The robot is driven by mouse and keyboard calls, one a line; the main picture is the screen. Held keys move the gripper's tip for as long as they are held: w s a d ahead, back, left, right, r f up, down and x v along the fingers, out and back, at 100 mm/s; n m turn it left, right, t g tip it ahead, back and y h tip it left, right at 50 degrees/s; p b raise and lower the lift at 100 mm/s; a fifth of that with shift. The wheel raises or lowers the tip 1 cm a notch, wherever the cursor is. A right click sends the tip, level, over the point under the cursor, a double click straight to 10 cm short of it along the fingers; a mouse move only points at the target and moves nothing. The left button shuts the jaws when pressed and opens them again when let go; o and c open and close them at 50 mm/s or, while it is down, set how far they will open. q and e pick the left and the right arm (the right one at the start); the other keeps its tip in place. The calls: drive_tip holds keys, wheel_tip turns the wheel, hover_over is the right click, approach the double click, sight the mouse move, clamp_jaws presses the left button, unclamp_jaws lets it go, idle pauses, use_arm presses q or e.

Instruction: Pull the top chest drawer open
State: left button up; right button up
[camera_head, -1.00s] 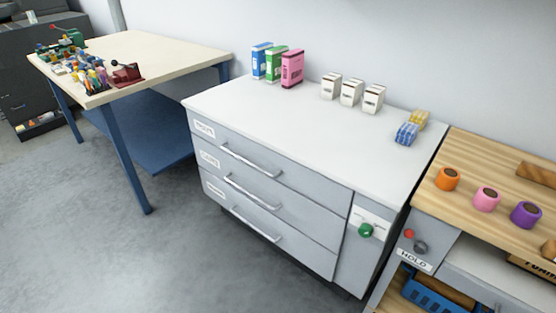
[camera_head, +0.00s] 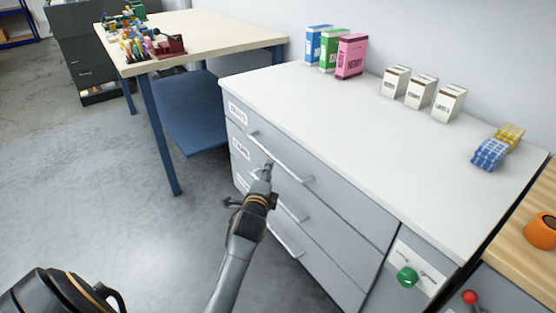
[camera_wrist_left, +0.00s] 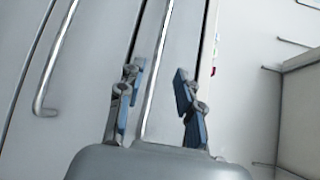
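The grey chest has three stacked drawers with long bar handles. The top drawer (camera_head: 322,191) looks shut, flush with the front. Its silver handle (camera_head: 293,167) shows in the head view. My left gripper (camera_head: 266,172) is at the chest front by this handle. In the left wrist view, its two blue-grey fingers (camera_wrist_left: 157,98) stand apart, with the top handle (camera_wrist_left: 155,72) running between them. I see gaps beside the bar, so the fingers are not closed on it. The middle drawer's handle (camera_wrist_left: 50,60) lies to the left there. My right gripper is not in view.
Boxes (camera_head: 352,57), white cartons (camera_head: 420,91) and blue-and-yellow packs (camera_head: 490,152) stand on the chest top. A green knob (camera_head: 407,277) is on the front's right panel. A blue-legged table (camera_head: 215,30) stands left. The floor (camera_head: 110,190) before the chest is clear.

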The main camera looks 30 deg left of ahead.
sight(274, 158)
use_arm(q)
drive_tip(key=shift+b+x, duration=0.95)
drive_tip(key=shift+x, duration=4)
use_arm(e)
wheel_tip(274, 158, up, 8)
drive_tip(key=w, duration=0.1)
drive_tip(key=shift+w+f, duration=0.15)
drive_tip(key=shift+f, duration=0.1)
use_arm(q)
drive_tip(key=shift+c, duration=0.2)
drive_tip(key=shift+d, duration=0.1)
clamp_jaws()
